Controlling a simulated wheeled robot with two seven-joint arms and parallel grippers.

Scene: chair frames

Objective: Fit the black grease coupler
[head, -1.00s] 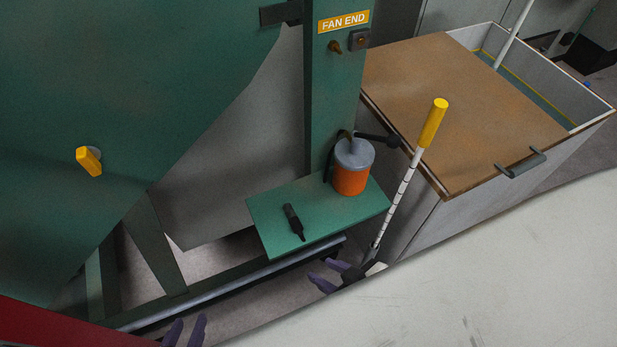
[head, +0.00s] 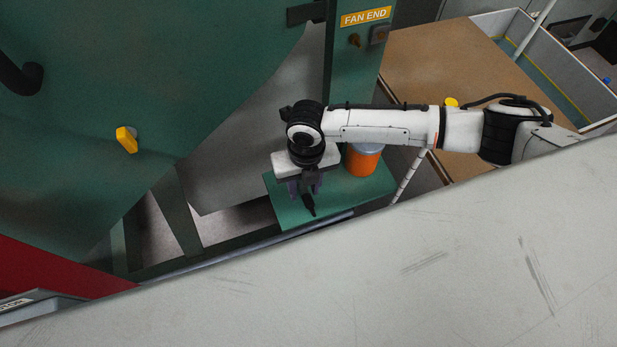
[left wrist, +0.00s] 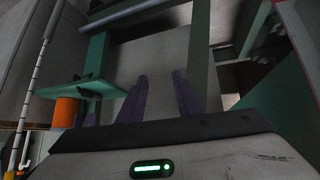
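The black grease coupler (head: 309,207) lies on the small green shelf (head: 345,198) in the head view. Its upper part is hidden by my right gripper (head: 306,190), which is above it, pointing down. The right gripper's purple fingers look apart, one to each side of the coupler; contact cannot be made out. My left gripper (left wrist: 159,77) shows only in the left wrist view, with its two purple fingers apart and nothing between them. The green shelf (left wrist: 60,88) also shows at the left of that view.
An orange canister (head: 363,162) with a grey lid stands on the shelf beside my right wrist. A white pole (head: 409,176) stands right of the shelf, near a brown-topped box (head: 420,60). The green machine's post bears a FAN END label (head: 366,17). A yellow handle (head: 127,140) sticks out left.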

